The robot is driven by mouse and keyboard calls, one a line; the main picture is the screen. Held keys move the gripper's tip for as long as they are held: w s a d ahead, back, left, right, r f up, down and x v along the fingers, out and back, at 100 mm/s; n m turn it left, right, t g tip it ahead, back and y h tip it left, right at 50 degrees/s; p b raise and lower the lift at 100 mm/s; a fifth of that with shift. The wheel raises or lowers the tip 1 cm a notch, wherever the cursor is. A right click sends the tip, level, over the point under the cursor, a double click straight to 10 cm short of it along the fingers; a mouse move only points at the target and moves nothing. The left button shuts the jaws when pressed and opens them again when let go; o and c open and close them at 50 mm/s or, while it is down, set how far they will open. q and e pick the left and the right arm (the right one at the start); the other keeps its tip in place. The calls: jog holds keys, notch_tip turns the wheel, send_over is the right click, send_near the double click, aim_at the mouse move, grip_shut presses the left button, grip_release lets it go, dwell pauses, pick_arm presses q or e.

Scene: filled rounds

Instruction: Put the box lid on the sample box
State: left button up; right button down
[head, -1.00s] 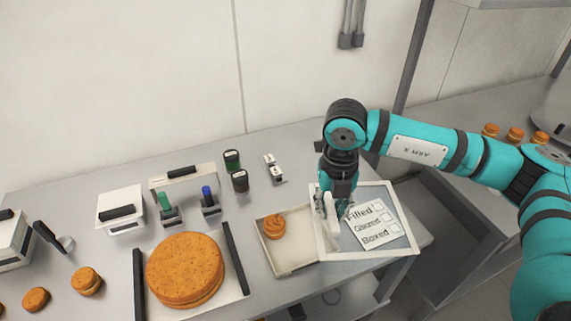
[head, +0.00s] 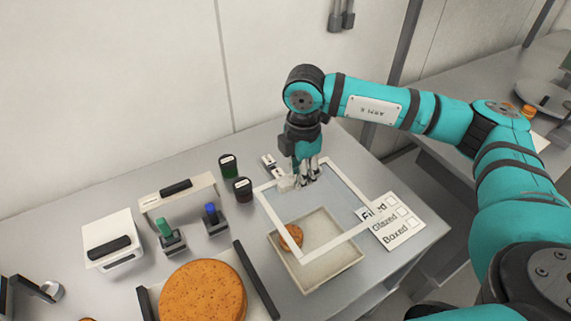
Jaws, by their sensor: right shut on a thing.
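The box lid (head: 349,238) is a white frame with a clear pane. My right gripper (head: 301,180) is shut on its far edge and holds it above the table. The lid overlaps the far part of the sample box (head: 338,281) in the picture. The sample box is an open, pale shallow tray with a small round orange-brown cake (head: 291,237) at its left side. The lid does not line up with the box, whose near part shows uncovered. My left gripper is not in view.
A checklist card (head: 398,226) lies right of the box. A large round cake (head: 203,294) on a tray with dark handles stands to the left. Dark jars (head: 243,189) and stamps (head: 213,218) stand behind. The table's right edge is close.

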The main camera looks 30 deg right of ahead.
jog(key=shift+s+d+f, duration=0.15)
jog(key=shift+s+f, duration=0.1)
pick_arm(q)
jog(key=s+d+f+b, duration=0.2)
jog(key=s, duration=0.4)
pick_arm(e)
jog(key=f, duration=0.1)
jog(key=s+f, duration=0.1)
jog(key=shift+d+f, duration=0.3)
notch_tip(320, 180, down, 3)
jog(key=shift+w+a+f+b, duration=0.1)
jog(key=shift+w+b, duration=0.05)
jog(key=shift+b, duration=0.5)
jog(key=shift+f, duration=0.35)
jog(key=shift+f+b, duration=2.55)
jog(key=shift+f, duration=0.35)
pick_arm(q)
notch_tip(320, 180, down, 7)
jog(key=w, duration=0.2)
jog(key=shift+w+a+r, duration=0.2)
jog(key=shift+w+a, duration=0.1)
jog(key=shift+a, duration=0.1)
pick_arm(e)
jog(key=shift+f, duration=0.1)
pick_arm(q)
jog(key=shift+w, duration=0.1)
